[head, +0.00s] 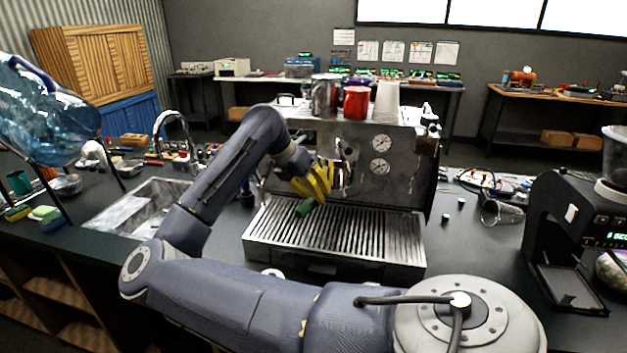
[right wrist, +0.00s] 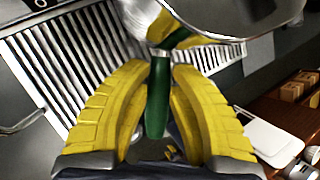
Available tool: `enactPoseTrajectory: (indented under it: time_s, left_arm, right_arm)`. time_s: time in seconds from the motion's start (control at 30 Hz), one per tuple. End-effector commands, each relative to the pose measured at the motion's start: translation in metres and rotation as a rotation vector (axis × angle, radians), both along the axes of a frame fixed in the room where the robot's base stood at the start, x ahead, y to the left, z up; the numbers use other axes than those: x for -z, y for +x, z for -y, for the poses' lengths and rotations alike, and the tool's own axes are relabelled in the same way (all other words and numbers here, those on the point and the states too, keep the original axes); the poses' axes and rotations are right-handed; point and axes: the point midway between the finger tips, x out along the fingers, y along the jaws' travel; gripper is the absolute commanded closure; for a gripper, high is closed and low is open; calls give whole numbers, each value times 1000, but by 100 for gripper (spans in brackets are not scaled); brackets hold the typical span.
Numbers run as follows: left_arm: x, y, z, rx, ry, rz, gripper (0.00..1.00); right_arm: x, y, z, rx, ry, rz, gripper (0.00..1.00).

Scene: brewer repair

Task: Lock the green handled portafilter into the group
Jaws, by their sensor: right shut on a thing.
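The espresso machine (head: 405,165) stands on the counter with its slatted drip tray (head: 335,235) in front. My right gripper (head: 316,184), with yellow fingers, is at the machine's front, above the tray. It is shut on the green handle of the portafilter (head: 305,208). In the right wrist view the green handle (right wrist: 157,100) lies between the yellow fingers (right wrist: 157,95). The fingers and arm hide much of the group, so I cannot tell whether the portafilter is seated in it. My left gripper is out of view.
A red mug (head: 356,102), a metal pitcher (head: 325,96) and white cups (head: 387,101) stand on the machine. A sink (head: 140,208) lies to the left. A black grinder (head: 570,235) and a tipped clear glass (head: 502,211) are to the right.

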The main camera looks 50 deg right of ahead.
Motion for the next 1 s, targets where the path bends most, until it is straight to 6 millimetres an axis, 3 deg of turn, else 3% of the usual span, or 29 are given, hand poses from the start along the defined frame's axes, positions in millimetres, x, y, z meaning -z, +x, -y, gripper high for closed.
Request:
enactPoseTrajectory:
  time_s: [1.0]
  left_arm:
    - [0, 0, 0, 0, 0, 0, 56]
  right_arm:
    - [-1, -30, 3, -337, -2, 1, 100]
